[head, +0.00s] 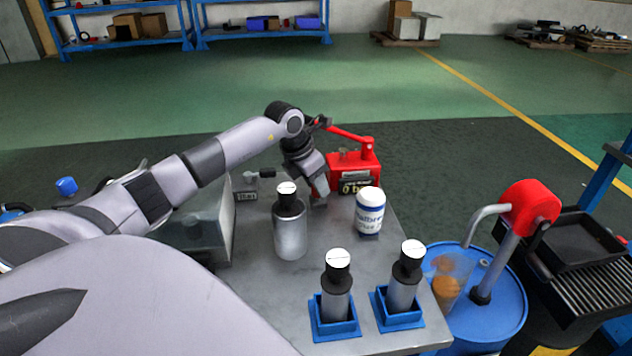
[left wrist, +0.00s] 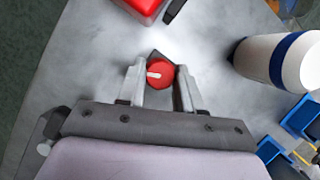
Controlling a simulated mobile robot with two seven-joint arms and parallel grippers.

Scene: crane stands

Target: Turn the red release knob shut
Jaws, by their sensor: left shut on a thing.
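The red release knob (left wrist: 160,72) shows in the left wrist view as a round red cap with a white pointer mark. The mark runs from the middle toward the left of the picture. A dark base shows partly behind it. My left gripper (head: 319,194) reaches down to the bench beside the red hand pump (head: 357,172). Its two fingers stand on either side of the knob and are shut on it. In the head view the gripper mostly hides the knob. My right gripper is in neither view.
On the metal bench (head: 262,300) stand a metal cylinder (head: 290,235), a white and blue container (head: 369,212) and two cylinders in blue holders (head: 335,308). A blue drum with a red-topped pump (head: 530,205) stands at the right. Floor behind the bench is clear.

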